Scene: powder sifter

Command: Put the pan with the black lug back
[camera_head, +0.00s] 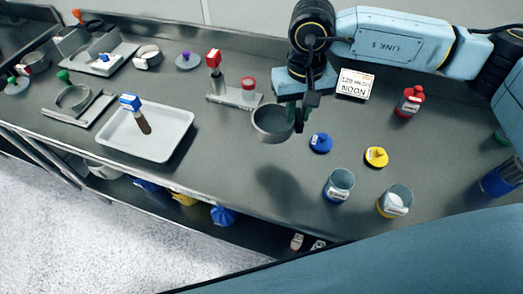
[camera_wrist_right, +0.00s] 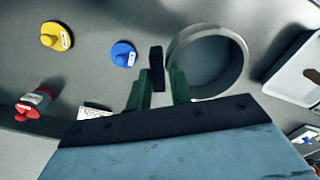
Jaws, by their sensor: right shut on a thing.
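The pan with the black lug (camera_head: 268,126) is a round grey metal ring-like dish, hanging above the middle of the bench with a dark shadow on the bench below. It also shows in the right wrist view (camera_wrist_right: 241,62). The black lug (camera_wrist_right: 156,66) stands between the green fingers. My right gripper (camera_head: 300,108) is shut on this lug, left of the pan's rim in the right wrist view (camera_wrist_right: 160,92). My left gripper is not in view.
A white tray (camera_head: 172,150) with a brush is at left. Blue lid (camera_head: 321,143), yellow lid (camera_head: 376,157), two jars (camera_head: 339,186) and a red-topped bottle (camera_head: 409,102) are at right. The bench below the pan is clear.

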